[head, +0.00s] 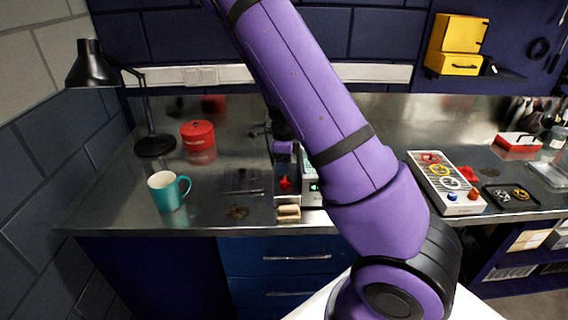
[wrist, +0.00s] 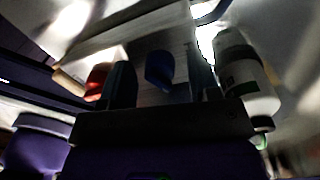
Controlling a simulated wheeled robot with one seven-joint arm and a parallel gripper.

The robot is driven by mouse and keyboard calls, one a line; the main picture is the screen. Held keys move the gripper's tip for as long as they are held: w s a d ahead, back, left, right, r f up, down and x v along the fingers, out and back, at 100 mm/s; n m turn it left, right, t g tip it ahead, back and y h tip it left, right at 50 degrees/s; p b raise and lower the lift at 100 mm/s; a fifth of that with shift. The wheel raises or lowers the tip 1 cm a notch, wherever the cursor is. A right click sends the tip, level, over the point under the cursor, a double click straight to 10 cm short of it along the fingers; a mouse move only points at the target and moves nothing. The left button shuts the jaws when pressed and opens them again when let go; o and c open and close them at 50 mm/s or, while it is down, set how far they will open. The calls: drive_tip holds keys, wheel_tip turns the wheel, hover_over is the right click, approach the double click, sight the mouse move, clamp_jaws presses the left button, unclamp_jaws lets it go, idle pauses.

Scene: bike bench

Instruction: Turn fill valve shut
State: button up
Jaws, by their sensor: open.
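A small bench unit (head: 311,187) stands mostly behind my arm in the head view, with a red knob (head: 285,183) at its left front. In the wrist view, my gripper (wrist: 162,82) is open. Its dark fingers stand on either side of a dark blue knob (wrist: 160,68) on a pale box-shaped body (wrist: 140,37); I cannot tell whether they touch it. A red knob (wrist: 97,80) lies just outside the left finger. I cannot tell which knob is the fill valve. In the head view my arm hides much of the unit, and the fingertips are not clear.
A white bottle (wrist: 243,78) stands close to the right finger. A teal mug (head: 168,191), red tin (head: 198,136) and black lamp (head: 153,144) stand on the left bench. A panel with several coloured knobs (head: 445,183) and a dark tray (head: 510,197) lie right of my arm.

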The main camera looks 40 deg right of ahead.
drive_tip(key=c, duration=0.9)
drive_tip(key=shift+n, duration=0.3)
drive_tip(key=n, duration=0.6)
drive_tip(key=shift+n, duration=0.3)
drive_tip(key=n, duration=0.6)
drive_tip(key=shift+h, duration=0.3)
